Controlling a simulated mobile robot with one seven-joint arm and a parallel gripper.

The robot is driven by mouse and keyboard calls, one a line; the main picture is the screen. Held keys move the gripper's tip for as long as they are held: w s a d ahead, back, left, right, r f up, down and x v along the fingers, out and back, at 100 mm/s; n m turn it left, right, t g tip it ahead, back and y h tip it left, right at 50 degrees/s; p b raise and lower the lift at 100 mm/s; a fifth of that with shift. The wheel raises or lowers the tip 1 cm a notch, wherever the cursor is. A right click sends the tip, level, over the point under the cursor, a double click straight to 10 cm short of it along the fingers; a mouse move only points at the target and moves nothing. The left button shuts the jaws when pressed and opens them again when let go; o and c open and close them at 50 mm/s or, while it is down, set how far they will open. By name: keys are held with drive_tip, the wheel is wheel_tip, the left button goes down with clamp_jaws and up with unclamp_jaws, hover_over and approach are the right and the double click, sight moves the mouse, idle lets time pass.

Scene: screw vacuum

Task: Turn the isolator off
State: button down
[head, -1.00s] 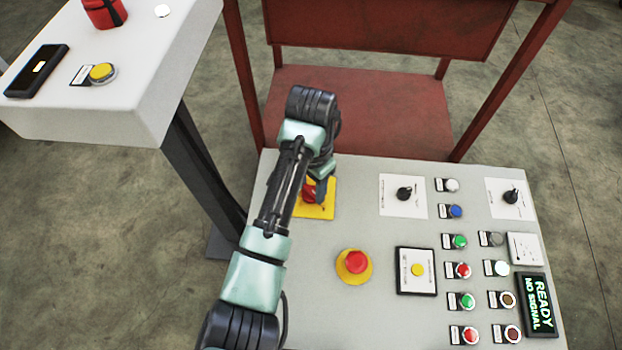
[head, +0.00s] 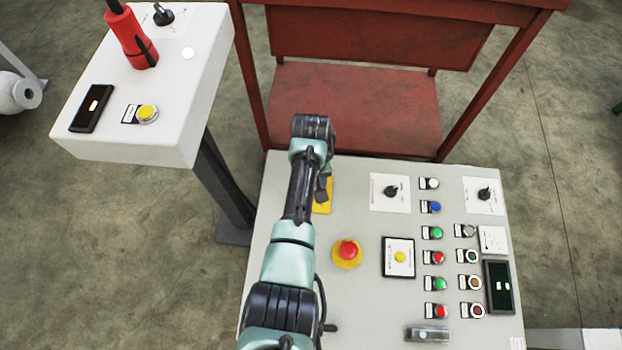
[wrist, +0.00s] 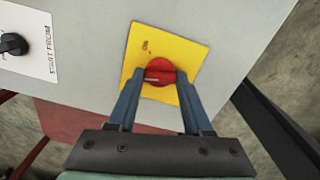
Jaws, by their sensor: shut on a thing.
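The isolator is a red rotary knob (wrist: 159,72) on a yellow plate (wrist: 188,54), marked "ON" near one edge in the wrist view. My gripper (wrist: 160,80) is shut on the red knob, one finger on each side of it. In the head view my arm covers the knob, and only part of the yellow plate (head: 323,200) shows beside my gripper (head: 322,190). The display (head: 499,286) at the panel's right is dark, with small light marks.
The grey panel (head: 290,180) also carries a red emergency button (head: 347,251) on a yellow base, black rotary switches (head: 391,191) and several coloured buttons. A white console (head: 190,100) with a red tool (head: 130,38) stands at left. A red frame (head: 350,105) stands behind.

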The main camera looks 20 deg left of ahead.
drive_tip(key=n+p, duration=0.2)
drive_tip(key=n, duration=0.4)
drive_tip(key=shift+n, duration=0.3)
idle(0.4)
drive_tip(key=shift+c, duration=1.6)
unclamp_jaws()
wheel_tip(320, 180, up, 13)
drive_tip(key=p, duration=0.5)
drive_tip(key=shift+p, duration=0.3)
